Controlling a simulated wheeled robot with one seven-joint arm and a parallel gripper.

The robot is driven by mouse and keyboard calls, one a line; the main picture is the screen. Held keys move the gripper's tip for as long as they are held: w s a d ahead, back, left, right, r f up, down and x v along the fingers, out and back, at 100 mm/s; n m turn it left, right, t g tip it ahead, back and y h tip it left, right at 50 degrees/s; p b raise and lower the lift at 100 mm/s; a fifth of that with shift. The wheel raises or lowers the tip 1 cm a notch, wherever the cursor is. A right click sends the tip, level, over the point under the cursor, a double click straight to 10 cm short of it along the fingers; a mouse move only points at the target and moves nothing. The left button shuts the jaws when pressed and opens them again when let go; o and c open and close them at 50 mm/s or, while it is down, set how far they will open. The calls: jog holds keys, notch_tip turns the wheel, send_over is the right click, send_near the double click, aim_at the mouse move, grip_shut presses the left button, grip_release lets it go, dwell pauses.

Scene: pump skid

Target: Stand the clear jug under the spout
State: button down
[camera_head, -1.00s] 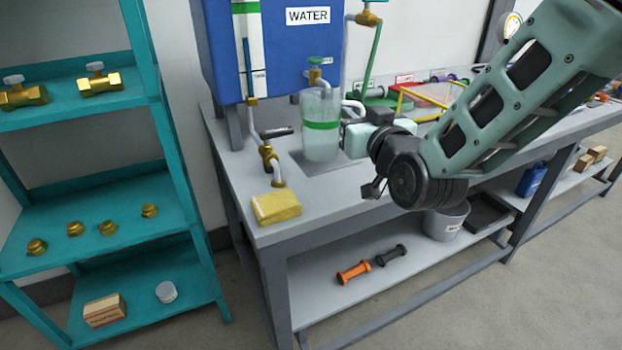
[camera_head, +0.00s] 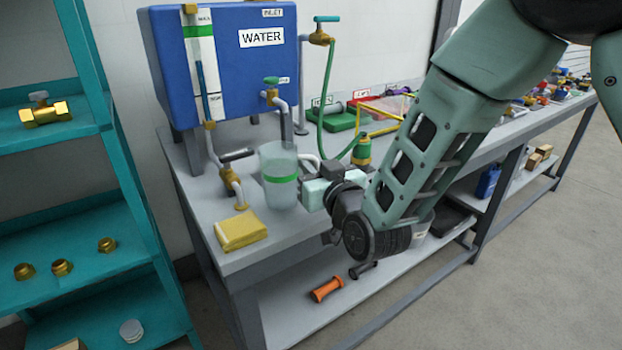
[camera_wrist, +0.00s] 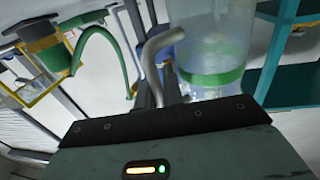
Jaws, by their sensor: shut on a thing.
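The clear jug (camera_head: 279,162), with a green band, is upright in front of the blue water tank, near the bench's front left part. My gripper (camera_head: 306,192) is at its right side, shut on the jug's handle (camera_head: 309,161). The wrist view shows the curved handle (camera_wrist: 160,45) and the jug wall (camera_wrist: 215,45) beyond the jaws; the fingertips are hidden. The spout (camera_head: 271,97), a brass tap with a green lever and grey down-pipe, is behind and above the jug's rim. I cannot tell whether the jug's base touches the bench.
A yellow sponge (camera_head: 240,230) lies at the bench's left front corner. A brass pipe elbow (camera_head: 231,182) stands left of the jug. A brass fitting with a green hose (camera_head: 361,150) is to the right. A teal shelf (camera_head: 85,215) stands at the left.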

jog(key=shift+f, duration=1.2)
jog(key=shift+f+b, duration=0.15)
jog(key=shift+b, duration=0.15)
jog(key=c, duration=1.5)
grip_release()
jog(key=shift+p, duration=0.4)
